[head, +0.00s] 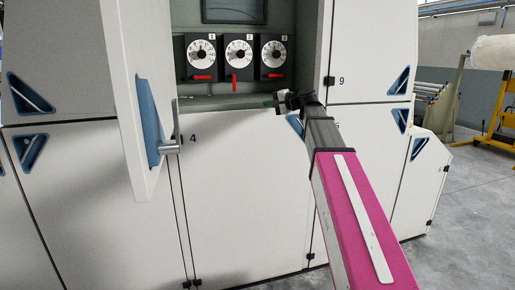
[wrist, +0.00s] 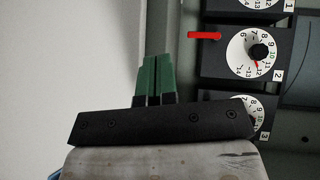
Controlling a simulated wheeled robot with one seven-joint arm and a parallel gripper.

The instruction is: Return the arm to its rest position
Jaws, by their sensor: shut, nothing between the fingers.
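My arm reaches from the lower right of the head view up to the open cabinet bay. My gripper (head: 268,102) is at its end, near the bay's lower edge, below and in front of the dials. In the wrist view its green fingers (wrist: 157,78) are together with nothing between them. They are apart from the dials. Dial 1 (head: 201,54), dial 2 (head: 238,53) and dial 3 (head: 273,54) sit in a row in the bay. The red levers under dials 1 and 3 lie level; the one under dial 2 (head: 235,82) points down. In the wrist view the gripper body partly hides dial 3.
An open door (head: 137,60) with a metal handle (head: 170,146) stands out left of the bay. A dark screen (head: 234,10) is above the dials. Closed white panels (head: 235,200) fill the front below. Grey floor (head: 475,200) lies clear at the right, near a yellow trolley (head: 500,105).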

